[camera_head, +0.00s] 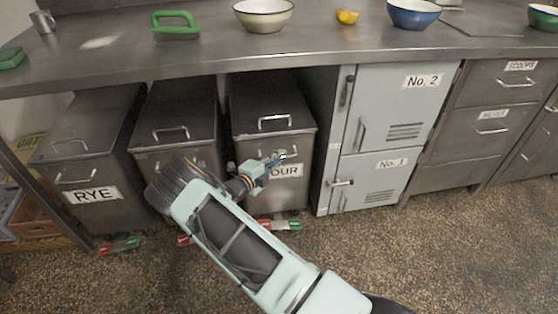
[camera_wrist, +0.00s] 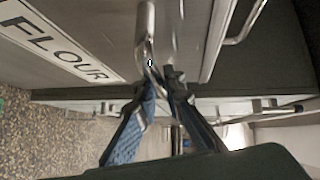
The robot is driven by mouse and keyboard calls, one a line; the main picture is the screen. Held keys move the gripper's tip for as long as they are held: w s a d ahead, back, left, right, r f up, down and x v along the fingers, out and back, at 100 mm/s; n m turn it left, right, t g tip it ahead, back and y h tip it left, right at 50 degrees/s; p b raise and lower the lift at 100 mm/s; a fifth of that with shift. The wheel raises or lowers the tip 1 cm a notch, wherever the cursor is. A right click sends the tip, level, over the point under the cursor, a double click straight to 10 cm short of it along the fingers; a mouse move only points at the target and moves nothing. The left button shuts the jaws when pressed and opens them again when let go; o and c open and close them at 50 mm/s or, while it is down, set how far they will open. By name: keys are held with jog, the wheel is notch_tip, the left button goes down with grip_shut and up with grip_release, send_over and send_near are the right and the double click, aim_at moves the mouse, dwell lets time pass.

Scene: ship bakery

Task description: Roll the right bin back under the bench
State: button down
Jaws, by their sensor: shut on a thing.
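The right bin (camera_head: 270,98) is a grey metal bin with a FLOUR label (camera_head: 288,171), partly hidden by my arm. It stands below the bench (camera_head: 330,52), with its lid showing in front of the bench edge. My gripper (camera_head: 279,157) is at the bin's front handle (camera_head: 290,154), below the lid handle (camera_head: 274,120). In the wrist view, my blue gripper fingers (camera_wrist: 160,78) are shut on the end of this bar handle (camera_wrist: 147,30). The FLOUR label (camera_wrist: 55,40) shows beside it. How far back the bin sits is hard to judge.
A middle bin (camera_head: 175,105) and the RYE bin (camera_head: 85,150) stand to the left. The locker (camera_head: 385,135) stands close on the right. Red and green pieces (camera_head: 120,245) show at the bins' feet. The speckled floor (camera_head: 440,250) in front is clear.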

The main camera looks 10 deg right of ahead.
jog(key=shift+w+a+r, duration=0.1)
jog(key=shift+w+r, duration=0.1)
jog(key=shift+w, duration=0.1)
jog(key=c, duration=2.5)
grip_release()
jog(key=o, duration=0.5)
jog(key=shift+f, duration=0.1)
jog(key=shift+s, duration=0.15)
jog(key=shift+s+a, duration=0.2)
jog(key=v, duration=1.1)
